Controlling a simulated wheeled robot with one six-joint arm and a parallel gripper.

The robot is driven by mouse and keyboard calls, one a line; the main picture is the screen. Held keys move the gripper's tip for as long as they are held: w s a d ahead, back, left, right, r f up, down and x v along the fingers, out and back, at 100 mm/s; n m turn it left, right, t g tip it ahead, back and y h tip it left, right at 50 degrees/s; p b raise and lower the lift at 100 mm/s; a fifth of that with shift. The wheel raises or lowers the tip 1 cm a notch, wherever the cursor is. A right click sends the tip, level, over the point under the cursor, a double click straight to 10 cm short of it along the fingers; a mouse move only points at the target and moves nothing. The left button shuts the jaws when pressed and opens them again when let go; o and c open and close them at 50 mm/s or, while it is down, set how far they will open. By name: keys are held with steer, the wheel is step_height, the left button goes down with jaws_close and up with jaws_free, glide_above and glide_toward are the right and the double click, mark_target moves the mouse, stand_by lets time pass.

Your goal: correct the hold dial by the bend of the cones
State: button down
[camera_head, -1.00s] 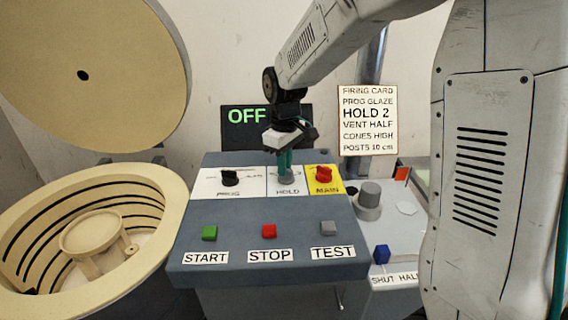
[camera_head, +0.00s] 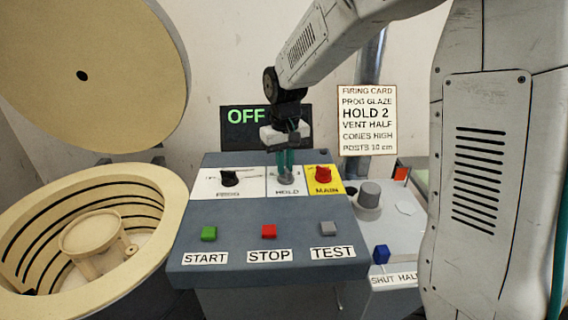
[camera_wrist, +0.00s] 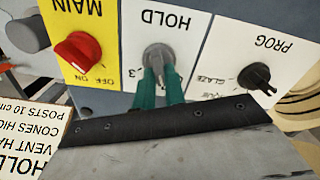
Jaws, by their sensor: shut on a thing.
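The grey hold dial (camera_wrist: 157,57) sits on the white HOLD panel, between the PROG and MAIN panels. A "3" shows beside it in the wrist view; its other marks are hidden. My gripper (camera_head: 285,172) reaches down from above, its green fingers shut on the hold dial; the fingers also show in the wrist view (camera_wrist: 158,85). The firing card (camera_head: 367,120) on the wall reads PROG GLAZE, HOLD 2, VENT HALF, CONES HIGH. The display (camera_head: 247,117) reads OFF. No cones can be made out in the open kiln (camera_head: 95,235) at left.
The black PROG dial (camera_head: 229,178) and red MAIN switch (camera_head: 323,173) flank the hold dial closely. START (camera_head: 209,233), STOP (camera_head: 269,231) and TEST (camera_head: 329,228) buttons line the front. A grey knob (camera_head: 369,194) and blue pointer (camera_head: 381,254) are at right.

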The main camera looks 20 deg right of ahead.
steer(key=shift+m, duration=0.6)
steer(key=c, duration=1.5)
jaws_free()
steer(key=shift+o, duration=0.2)
steer(key=shift+r, duration=0.1)
step_height(320, 180, up, 8)
steer(key=shift+f, duration=0.15)
